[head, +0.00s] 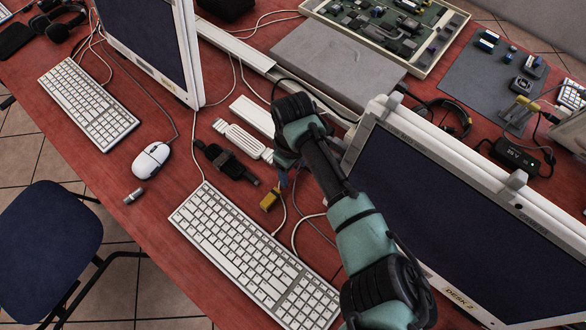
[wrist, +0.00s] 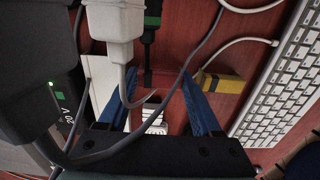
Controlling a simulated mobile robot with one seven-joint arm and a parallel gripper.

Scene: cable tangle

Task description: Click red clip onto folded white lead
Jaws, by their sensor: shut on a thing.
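My gripper (head: 282,182) is low over the red table, between the keyboard and the right monitor. In the wrist view its two blue fingers (wrist: 158,82) stand apart around a held thing that I cannot make out. Between them the colour is reddish like the table, so I cannot pick out a red clip in either view. Thin white leads (head: 296,228) curve over the table just right of the gripper. White lead also shows beyond the right finger in the wrist view (wrist: 236,44); I cannot tell whether it is folded.
A yellow block (head: 269,200) lies close beside the gripper. A black device (head: 228,160) and a white ribbed piece (head: 241,138) lie behind it. The keyboard (head: 255,255) is in front, the monitor (head: 455,225) right. A dark box (wrist: 30,60) and white plug (wrist: 115,20) crowd the wrist view.

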